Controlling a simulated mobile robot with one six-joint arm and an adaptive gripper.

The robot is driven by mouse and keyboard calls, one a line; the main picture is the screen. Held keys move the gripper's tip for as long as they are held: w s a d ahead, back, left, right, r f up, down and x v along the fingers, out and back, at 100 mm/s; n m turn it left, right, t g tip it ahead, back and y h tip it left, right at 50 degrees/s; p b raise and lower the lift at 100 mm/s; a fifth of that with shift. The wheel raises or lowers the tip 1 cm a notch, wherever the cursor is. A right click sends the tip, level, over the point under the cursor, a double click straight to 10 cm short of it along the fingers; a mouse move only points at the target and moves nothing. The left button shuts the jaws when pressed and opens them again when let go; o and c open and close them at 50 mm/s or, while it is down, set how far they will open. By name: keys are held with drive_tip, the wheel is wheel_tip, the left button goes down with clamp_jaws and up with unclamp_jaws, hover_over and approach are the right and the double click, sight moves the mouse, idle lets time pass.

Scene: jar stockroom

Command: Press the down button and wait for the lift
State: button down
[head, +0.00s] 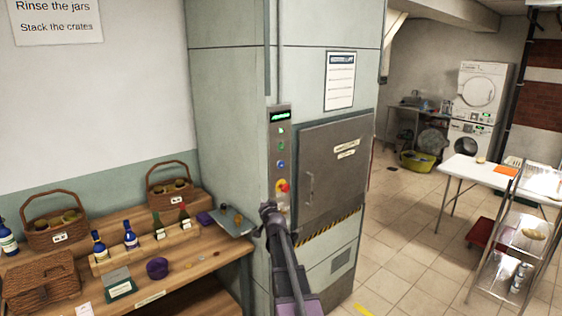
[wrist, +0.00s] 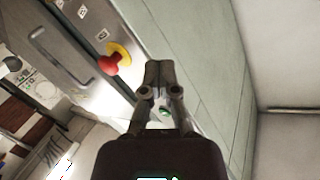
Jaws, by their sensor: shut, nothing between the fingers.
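The lift's control panel (head: 278,150) is a metal strip on the pale green lift housing. It has a green lit display (head: 280,115), small green buttons, a blue button (head: 281,164) below them, and a red stop knob (head: 283,186) on yellow. I cannot tell which button is marked down. The grey lift door (head: 335,172) beside it is closed. My gripper (head: 268,208) is shut and empty, just below the red knob in the head view. In the wrist view my gripper (wrist: 157,68) is right of the red knob (wrist: 110,63), apart from it.
A wooden bench (head: 205,263) with baskets, bottles and a grey tablet-like plate stands left of the lift. Open tiled floor (head: 395,240) lies to the right. A white table (head: 480,172), a metal trolley (head: 515,240) and stacked washing machines (head: 480,90) stand beyond.

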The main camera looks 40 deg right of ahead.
sight(281, 165)
drive_tip(key=s+d+r+m+h+p, duration=0.1)
drive_tip(key=d+r+m+h, duration=0.1)
drive_tip(key=d, duration=0.5)
drive_tip(key=s+d+r+m+h+p, duration=0.1)
drive_tip(key=s+d+r+m+h, duration=0.1)
drive_tip(key=d+r+h, duration=0.3)
drive_tip(key=d+r+m, duration=0.1)
drive_tip(key=d+r, duration=0.1)
drive_tip(key=d, duration=0.1)
drive_tip(key=shift+s+d+m+p, duration=0.2)
drive_tip(key=shift+d+m+p, duration=0.1)
drive_tip(key=shift+w, duration=0.15)
drive_tip(key=shift+w+a, duration=0.2)
drive_tip(key=shift+w, duration=1.95)
drive_tip(key=shift+w+a, duration=0.2)
drive_tip(key=shift+w, duration=1.95)
